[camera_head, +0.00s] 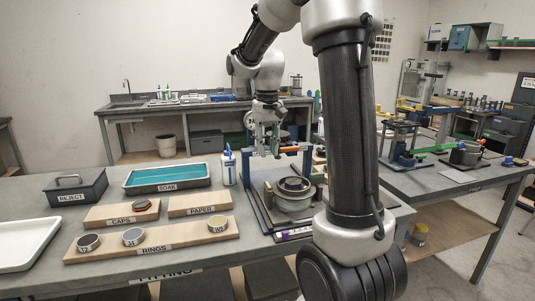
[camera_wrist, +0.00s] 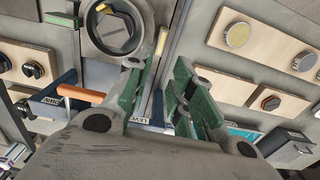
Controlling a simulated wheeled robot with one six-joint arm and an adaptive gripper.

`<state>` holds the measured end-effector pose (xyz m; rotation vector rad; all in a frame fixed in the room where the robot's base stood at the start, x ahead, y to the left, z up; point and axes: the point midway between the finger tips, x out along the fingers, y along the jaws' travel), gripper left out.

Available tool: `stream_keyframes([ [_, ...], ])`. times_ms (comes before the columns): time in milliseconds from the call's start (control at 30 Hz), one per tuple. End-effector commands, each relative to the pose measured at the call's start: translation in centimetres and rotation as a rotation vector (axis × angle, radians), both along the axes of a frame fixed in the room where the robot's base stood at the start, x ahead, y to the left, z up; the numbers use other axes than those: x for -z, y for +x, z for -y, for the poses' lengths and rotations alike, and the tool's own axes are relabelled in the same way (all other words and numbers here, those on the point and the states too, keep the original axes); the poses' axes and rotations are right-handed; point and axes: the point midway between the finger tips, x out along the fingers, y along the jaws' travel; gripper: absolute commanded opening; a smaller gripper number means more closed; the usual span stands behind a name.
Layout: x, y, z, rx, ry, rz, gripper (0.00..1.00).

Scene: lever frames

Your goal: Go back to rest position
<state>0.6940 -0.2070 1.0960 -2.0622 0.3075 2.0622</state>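My gripper (camera_head: 266,146) points down above the lever frame on the bench in the head view. In the wrist view its two green-padded fingers (camera_wrist: 157,75) stand apart, with nothing between them. The lever frame has blue posts (camera_head: 246,166) and an orange handle (camera_head: 291,149). In the wrist view the orange handle (camera_wrist: 80,93) lies left of the fingers, outside the gap. A round grey pot (camera_head: 290,201) sits on the frame's base, and its ring also shows at the top of the wrist view (camera_wrist: 113,28). My arm hides part of the frame's right side.
A white bottle (camera_head: 229,166) stands close left of the frame. Farther left are a teal soak tray (camera_head: 167,176), a dark reject box (camera_head: 76,187), and wooden boards with rings (camera_head: 152,239) and caps (camera_head: 121,213). The space above the left bench is clear.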

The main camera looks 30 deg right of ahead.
Motion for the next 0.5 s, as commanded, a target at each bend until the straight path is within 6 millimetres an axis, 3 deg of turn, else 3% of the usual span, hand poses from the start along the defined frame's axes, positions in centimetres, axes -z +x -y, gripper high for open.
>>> stream_keyframes([
  [500,0.52,-0.09,-0.02,-0.032,0.000,0.004,0.23],
])
